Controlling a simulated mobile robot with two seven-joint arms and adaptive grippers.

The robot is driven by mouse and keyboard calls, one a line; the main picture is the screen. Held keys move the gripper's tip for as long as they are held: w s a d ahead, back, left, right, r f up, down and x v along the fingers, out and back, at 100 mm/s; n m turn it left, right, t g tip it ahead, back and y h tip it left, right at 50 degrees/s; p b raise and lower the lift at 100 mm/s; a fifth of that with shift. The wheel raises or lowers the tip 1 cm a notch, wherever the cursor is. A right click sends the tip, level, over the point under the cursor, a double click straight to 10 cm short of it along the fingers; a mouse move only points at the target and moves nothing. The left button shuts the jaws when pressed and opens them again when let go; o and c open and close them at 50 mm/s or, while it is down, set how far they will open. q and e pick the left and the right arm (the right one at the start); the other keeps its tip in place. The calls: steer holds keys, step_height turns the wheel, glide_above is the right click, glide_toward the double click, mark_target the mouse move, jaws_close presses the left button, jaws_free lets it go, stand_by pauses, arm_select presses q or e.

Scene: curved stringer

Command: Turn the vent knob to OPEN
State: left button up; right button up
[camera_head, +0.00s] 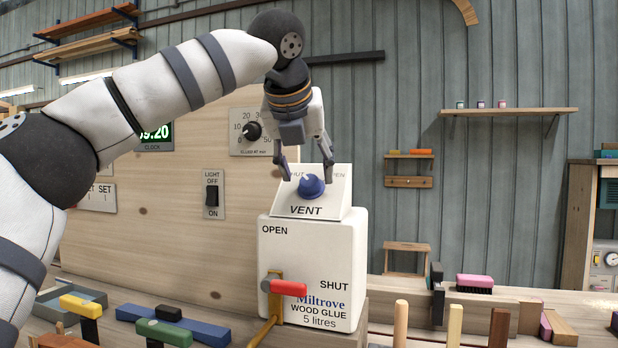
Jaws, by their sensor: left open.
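The vent knob (312,187) is a round blue knob on the sloping white panel (338,200) marked VENT, on top of the white wood glue container (345,245). The panel's upper edge has SHUT at left and OPEN at right, both partly hidden by my gripper. A small pale mark shows on the knob's upper left, but its exact heading is hard to tell. My left gripper (308,178) is open and points down at the panel, with one finger on each side of the knob. I cannot tell whether the fingers touch it. My right gripper is out of view.
A red-handled tap lever (288,287) sticks out of the container's front, between its own OPEN and SHUT labels. A wooden board with a dial (252,131) and a light switch (212,195) stands behind. Several tools and blocks crowd the bench front.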

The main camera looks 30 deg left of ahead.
mark_target(310, 185)
arm_select(q)
steer(key=shift+x, duration=1.4)
steer(key=c, duration=1.2)
steer(key=shift+m, duration=0.3)
steer(key=m, duration=0.8)
steer(key=shift+t, duration=0.3)
steer(key=m, duration=0.9)
steer(key=shift+h, duration=0.3)
steer(key=shift+m, duration=0.4)
